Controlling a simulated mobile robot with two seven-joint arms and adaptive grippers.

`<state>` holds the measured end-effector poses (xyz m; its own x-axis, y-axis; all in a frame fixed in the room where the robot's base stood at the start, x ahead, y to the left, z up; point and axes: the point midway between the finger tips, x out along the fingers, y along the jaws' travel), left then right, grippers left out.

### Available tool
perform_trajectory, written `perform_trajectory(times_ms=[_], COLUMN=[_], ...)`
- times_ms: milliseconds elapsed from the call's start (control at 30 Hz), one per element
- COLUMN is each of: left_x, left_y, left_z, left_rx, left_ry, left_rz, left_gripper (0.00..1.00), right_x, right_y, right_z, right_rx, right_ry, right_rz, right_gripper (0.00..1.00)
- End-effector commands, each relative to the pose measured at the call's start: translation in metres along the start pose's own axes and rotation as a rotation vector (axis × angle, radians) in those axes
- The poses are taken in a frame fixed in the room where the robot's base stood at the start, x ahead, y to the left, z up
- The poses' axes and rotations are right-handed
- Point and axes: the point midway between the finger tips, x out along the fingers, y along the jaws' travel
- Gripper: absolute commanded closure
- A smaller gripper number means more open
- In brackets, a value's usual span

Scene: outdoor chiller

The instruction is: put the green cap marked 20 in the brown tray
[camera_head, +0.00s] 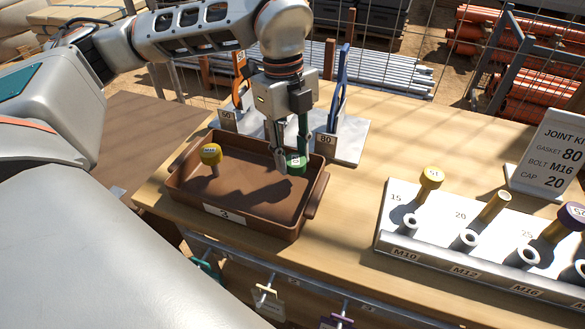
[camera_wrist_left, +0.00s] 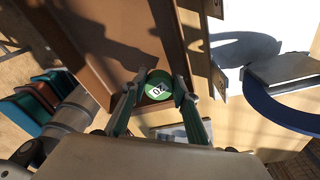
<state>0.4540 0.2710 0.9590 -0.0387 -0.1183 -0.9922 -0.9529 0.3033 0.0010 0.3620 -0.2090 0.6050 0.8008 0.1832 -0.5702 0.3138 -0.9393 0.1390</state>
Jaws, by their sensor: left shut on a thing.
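The green cap (camera_head: 296,163) has a white disc on top; the disc reads 20 in the left wrist view (camera_wrist_left: 158,86). My left gripper (camera_head: 291,158) is shut on it, one finger on each side, and points down. The cap is at the back right part of the brown tray (camera_head: 268,225), near the tray's wall. I cannot tell whether it touches the tray floor. A yellow-headed M16 bolt (camera_head: 211,155) stands in the left part of the tray. My right gripper is not in view.
A white rack (camera_head: 400,240) with bolts and pegs is at the right. A sign card (camera_head: 556,145) stands behind it. The table between tray and rack is clear.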

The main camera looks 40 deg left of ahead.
Motion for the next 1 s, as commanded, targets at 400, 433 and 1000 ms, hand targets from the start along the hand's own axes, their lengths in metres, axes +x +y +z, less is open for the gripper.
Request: perform_trajectory(times_ms=[400, 433, 1000], left_x=[0.042, 0.042, 0.051], left_y=[0.0, 0.0, 0.001], left_z=[0.005, 0.005, 0.006], left_rx=[0.0, 0.0, 0.0], left_ry=[0.0, 0.0, 0.0], left_rz=[0.0, 0.0, 0.003], left_gripper=[1.0, 1.0, 0.64], right_x=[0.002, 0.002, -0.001], right_y=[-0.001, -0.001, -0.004], right_z=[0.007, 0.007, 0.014], right_rx=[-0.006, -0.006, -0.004], right_ry=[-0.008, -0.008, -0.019], right_rz=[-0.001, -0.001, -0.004], right_gripper=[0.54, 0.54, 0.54])
